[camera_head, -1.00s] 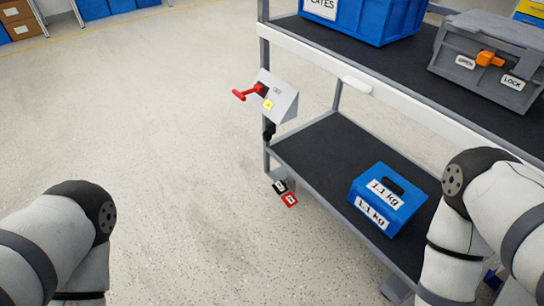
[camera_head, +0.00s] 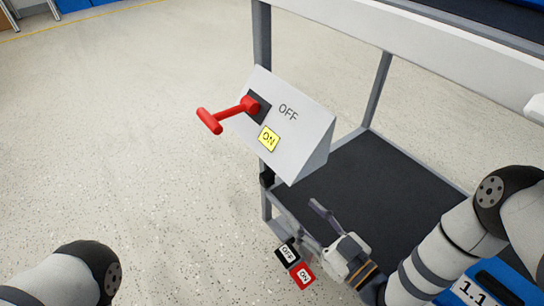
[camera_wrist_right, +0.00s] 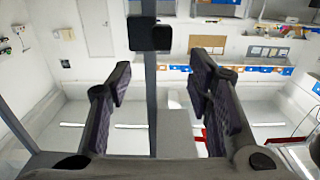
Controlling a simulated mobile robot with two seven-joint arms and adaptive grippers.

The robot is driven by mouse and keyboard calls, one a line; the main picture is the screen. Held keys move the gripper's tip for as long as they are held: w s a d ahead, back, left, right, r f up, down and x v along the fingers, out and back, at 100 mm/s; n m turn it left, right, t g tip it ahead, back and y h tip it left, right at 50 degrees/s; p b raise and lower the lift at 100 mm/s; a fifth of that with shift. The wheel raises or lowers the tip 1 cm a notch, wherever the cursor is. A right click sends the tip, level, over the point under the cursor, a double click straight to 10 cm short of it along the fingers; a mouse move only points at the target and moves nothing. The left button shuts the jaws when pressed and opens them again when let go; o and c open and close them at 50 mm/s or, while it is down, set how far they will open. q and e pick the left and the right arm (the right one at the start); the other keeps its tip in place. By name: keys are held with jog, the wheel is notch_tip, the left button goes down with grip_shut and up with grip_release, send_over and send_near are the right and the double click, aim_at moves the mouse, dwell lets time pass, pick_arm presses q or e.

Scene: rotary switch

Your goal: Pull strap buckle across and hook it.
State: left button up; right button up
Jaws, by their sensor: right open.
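No strap or buckle shows. A pale switch box (camera_head: 300,145) with a sloped face is fixed to the cart's corner post. My right gripper (camera_head: 319,234) is below the box, near the lower shelf's edge, apart from the handle. In the right wrist view its two fingers (camera_wrist_right: 160,85) are spread, with nothing held between them. My left gripper is out of view; only part of my left arm shows.
Black OFF and red ON tags (camera_head: 295,265) are at the cart's lower corner, close to my right gripper. A blue 1.1 kg box (camera_head: 490,285) is at lower right. The wrist view shows a black block (camera_wrist_right: 149,33) on a post. Floor left of the cart is clear.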

aim_at(271, 181)
jog(key=b+x, duration=0.4)
jog(key=x, duration=0.6)
jog(key=shift+w+a+f, duration=0.1)
jog(key=shift+w+a, duration=0.1)
jog(key=shift+a, duration=0.2)
jog(key=shift+w+a, duration=0.2)
jog(key=shift+w, duration=0.15)
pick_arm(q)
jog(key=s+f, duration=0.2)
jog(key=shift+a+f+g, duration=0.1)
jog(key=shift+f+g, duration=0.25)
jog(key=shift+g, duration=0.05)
pick_arm(e)
grip_shut()
